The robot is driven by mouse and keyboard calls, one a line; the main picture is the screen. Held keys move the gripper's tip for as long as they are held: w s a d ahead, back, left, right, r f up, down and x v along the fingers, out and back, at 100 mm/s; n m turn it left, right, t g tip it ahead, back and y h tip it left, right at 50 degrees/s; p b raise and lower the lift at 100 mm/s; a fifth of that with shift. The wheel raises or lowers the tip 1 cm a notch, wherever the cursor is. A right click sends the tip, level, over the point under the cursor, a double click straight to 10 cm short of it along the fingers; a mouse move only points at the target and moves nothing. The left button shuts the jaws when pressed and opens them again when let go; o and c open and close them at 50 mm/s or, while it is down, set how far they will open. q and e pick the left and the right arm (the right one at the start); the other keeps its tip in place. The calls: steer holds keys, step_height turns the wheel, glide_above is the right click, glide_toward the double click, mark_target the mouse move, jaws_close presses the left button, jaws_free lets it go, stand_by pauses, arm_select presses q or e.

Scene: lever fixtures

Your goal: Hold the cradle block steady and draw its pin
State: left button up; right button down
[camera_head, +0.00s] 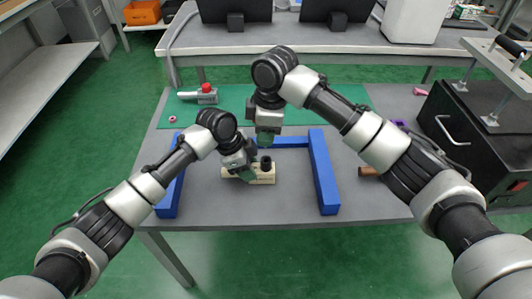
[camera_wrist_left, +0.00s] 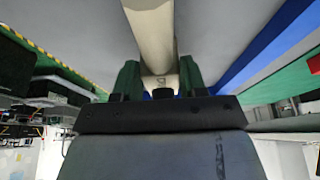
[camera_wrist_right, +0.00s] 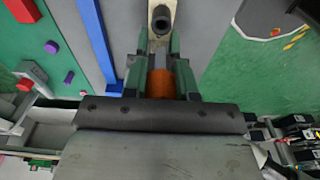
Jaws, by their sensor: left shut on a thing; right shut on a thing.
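The cradle block (camera_head: 232,174) is a cream piece lying on the grey table between two blue bars. A dark hollow cylinder (camera_wrist_right: 160,18) stands on it; it also shows in the head view (camera_head: 266,162). My left gripper (camera_head: 250,172) is low at the block, its green fingers shut on the cream block (camera_wrist_left: 152,35). My right gripper (camera_head: 265,140) is just beyond the block, shut on an orange and grey cylinder, apparently the pin (camera_wrist_right: 160,84). The pin's grey end points towards the block. I cannot tell whether it is still inside the block.
A blue frame (camera_head: 325,175) surrounds the work area on three sides. A green mat (camera_head: 235,97) behind holds a grey and red item (camera_head: 206,94). A black case (camera_head: 460,125) stands at the right. A brown piece (camera_head: 368,171) lies on the table. The front table edge is clear.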

arm_select(q)
steer(key=o, duration=1.1)
steer(key=shift+a+r, duration=0.1)
steer(key=v, duration=1.1)
steer(key=shift+r, duration=0.35)
steer(key=shift+a, duration=0.1)
